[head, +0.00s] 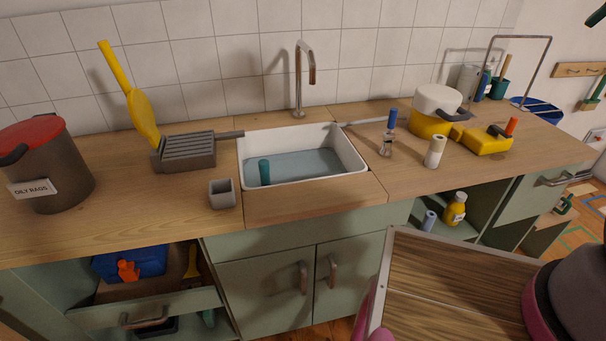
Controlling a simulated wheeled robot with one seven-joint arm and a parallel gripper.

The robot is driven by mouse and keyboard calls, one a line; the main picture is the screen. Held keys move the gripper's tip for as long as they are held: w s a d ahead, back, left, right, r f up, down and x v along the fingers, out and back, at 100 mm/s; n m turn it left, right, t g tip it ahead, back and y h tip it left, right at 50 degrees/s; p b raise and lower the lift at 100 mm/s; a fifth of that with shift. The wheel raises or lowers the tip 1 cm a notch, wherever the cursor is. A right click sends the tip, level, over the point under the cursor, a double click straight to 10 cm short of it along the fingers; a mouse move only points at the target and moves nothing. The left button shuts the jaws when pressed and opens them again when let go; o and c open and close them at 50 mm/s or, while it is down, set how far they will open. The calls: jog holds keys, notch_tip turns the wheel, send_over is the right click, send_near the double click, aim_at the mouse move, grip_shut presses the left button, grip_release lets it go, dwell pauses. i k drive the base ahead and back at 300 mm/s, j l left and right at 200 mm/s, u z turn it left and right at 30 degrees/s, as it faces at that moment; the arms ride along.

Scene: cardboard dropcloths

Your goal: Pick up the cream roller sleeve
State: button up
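The cream roller sleeve (435,152) is a short, pale cylinder with a darker hole in its top end. It stands upright on the right-hand wooden counter (405,185), right of the sink and near the counter's front part. It appears unobstructed from this view. Dark and pink rounded parts at the lower right look like part of my own arm, well in front of the counter and apart from the sleeve.
A blue-topped tool (389,134) stands just left of the sleeve. A yellow pot with a white lid (436,101) is behind it, and a yellow block (484,142) is to its right. The sink (350,150) lies left. A wood-bottomed tray (440,270) is in front.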

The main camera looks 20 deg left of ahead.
aim_at(437, 145)
jog(key=i+l+u, duration=0.1)
jog(key=u, duration=0.25)
jog(key=l+u, duration=0.5)
jog(key=u, duration=0.2)
jog(key=i+l, duration=0.05)
